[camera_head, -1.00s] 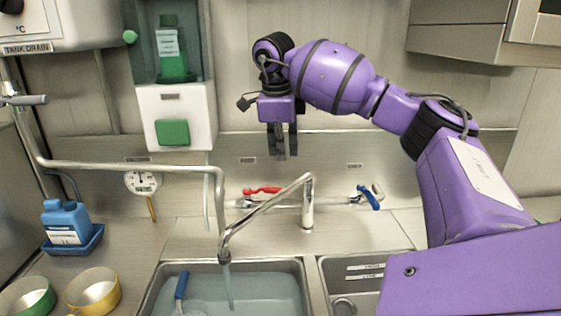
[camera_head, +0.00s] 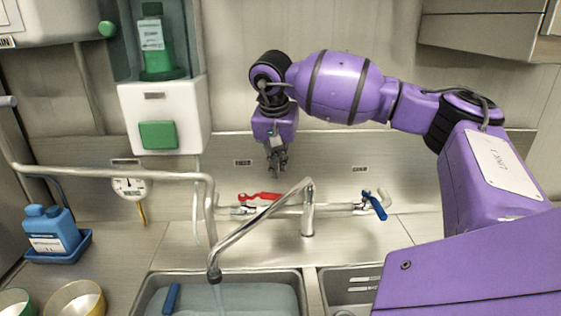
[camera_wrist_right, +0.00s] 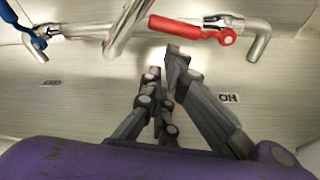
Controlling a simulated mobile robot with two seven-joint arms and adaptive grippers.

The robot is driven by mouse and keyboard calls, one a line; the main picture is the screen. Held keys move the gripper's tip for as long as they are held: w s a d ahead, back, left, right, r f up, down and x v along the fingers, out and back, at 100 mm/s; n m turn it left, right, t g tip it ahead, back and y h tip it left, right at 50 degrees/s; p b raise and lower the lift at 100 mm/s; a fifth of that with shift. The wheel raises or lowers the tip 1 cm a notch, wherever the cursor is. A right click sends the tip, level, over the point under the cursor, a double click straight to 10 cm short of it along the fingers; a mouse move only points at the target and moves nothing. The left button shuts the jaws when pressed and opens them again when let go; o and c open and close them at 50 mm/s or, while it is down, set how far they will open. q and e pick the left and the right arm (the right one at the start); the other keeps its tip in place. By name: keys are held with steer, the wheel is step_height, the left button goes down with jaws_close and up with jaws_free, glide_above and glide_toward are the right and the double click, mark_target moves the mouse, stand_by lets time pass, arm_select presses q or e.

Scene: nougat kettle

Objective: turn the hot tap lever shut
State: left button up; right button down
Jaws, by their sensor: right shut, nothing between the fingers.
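The hot tap lever is red (camera_head: 259,197) and lies along the pipe at the back of the sink, left of the spout. In the right wrist view the red lever (camera_wrist_right: 186,28) also lies along the pipe, just beyond my fingertips. My right gripper (camera_head: 277,172) hangs fingers down above the pipe, slightly right of the red lever. Its fingers are shut and empty, and in the right wrist view the fingertips (camera_wrist_right: 165,65) look apart from the lever. The blue lever (camera_head: 375,204) is at the right end of the pipe, tilted. My left gripper is out of view.
The curved spout (camera_head: 262,222) rises in front of the pipe and runs water into the left basin (camera_head: 150,288). A white dispenser (camera_head: 163,115) hangs on the wall at left.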

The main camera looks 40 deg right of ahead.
mark_target(262, 196)
steer(key=x, duration=0.7)
steer(key=shift+d+f+p, duration=0.1)
steer(key=shift+p, duration=0.2)
